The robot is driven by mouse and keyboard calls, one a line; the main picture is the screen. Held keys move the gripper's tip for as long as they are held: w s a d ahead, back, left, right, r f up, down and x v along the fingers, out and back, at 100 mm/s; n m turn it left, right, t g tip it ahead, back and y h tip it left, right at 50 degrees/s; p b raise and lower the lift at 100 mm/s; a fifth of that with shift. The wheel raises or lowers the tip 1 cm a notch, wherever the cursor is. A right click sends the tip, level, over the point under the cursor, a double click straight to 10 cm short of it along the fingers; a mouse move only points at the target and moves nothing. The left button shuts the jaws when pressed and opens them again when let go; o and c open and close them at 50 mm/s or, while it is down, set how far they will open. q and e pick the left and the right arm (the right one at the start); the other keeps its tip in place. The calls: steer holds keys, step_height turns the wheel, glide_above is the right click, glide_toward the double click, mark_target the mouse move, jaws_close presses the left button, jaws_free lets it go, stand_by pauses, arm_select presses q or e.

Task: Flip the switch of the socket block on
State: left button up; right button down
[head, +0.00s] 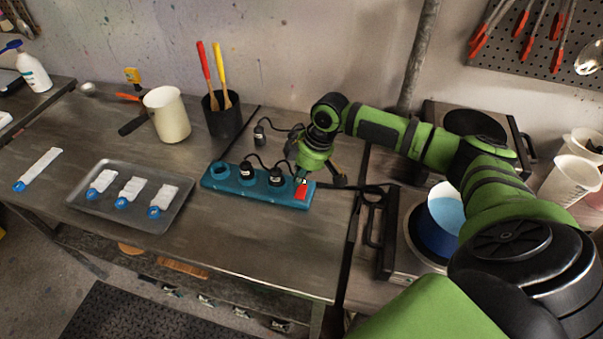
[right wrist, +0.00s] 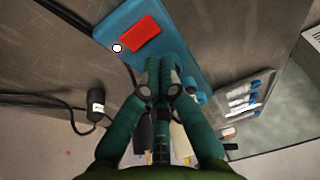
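The teal socket block (head: 240,187) lies on the metal worktop and holds two black plugs (head: 246,171). Its red switch (head: 301,190) is at the right end. The switch shows close up in the right wrist view (right wrist: 139,34), with a small round white spot (right wrist: 117,48) beside it. I cannot tell which way the switch is set. My right gripper (right wrist: 160,63) is shut and empty, its fingertips together over the block beside the switch. In the head view its fingertips are largely hidden. My left gripper is not in view.
A loose black plug (head: 259,136) lies behind the block, with cables around it. A dark pot with wooden-spoon handles (head: 222,118) and a cream jug (head: 167,116) stand behind left. A tray (head: 150,223) lies left. A hotplate with a blue-filled pot (head: 437,236) is right.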

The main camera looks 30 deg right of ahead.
steer(key=shift+b+v, duration=0.75)
steer(key=shift+v, duration=0.2)
arm_select(q)
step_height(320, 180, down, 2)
steer(key=shift+b, duration=0.95)
arm_select(e)
steer(key=s+r, duration=0.3)
steer(key=r, duration=0.5)
